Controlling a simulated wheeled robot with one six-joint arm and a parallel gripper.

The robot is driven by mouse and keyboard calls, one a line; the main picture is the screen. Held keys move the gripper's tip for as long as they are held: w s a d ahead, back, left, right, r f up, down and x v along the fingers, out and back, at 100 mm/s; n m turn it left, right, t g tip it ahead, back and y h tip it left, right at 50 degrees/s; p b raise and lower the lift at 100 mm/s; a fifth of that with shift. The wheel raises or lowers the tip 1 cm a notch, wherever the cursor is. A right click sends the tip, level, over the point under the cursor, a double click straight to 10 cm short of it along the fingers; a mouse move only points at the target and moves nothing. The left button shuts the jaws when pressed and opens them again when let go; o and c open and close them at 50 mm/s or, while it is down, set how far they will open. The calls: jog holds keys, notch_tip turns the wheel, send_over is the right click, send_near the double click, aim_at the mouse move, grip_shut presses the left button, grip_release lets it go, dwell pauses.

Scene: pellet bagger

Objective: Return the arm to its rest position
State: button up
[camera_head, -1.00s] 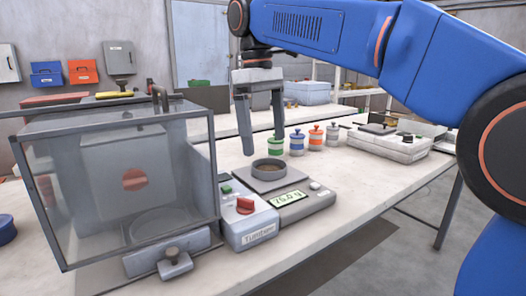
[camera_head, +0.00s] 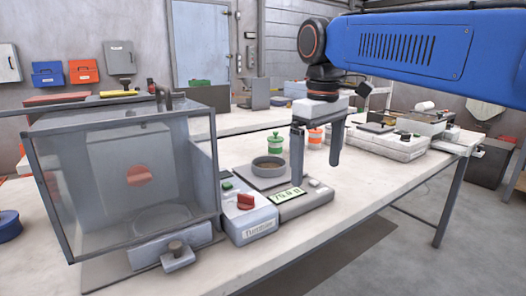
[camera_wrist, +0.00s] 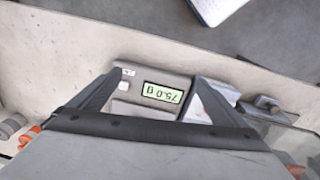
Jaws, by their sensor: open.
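My gripper (camera_head: 316,172) hangs from my blue arm with its fingers pointing down. In the head view its fingers are wide apart with nothing between them. It is over the table, to the right of the grey dish (camera_head: 269,166) on the scale (camera_head: 305,207). A green-lidded jar (camera_head: 276,144) and an orange-lidded jar (camera_head: 315,139) stand behind; a finger hides part of the jar row.
A grey bench machine (camera_head: 385,143) stands at the right. The table's front right surface (camera_head: 365,185) is clear.

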jog(key=s+d+f+m+t, duration=0.1)
jog(key=s+d+f+m, duration=0.1)
jog(key=s+d+f, duration=0.3)
jog(key=s+d+f+m+t, duration=0.1)
jog(key=s+d+f+m, duration=0.2)
jog(key=s+d+f, duration=0.3)
jog(key=s+d+f+m+t, duration=0.2)
jog(key=s+d+f, duration=0.3)
jog(key=f, duration=0.8)
jog(key=shift+s+d+f+m, duration=0.4)
jog(key=shift+s+m, duration=0.1)
jog(key=shift+s, duration=0.4)
jog(key=shift+r, duration=0.1)
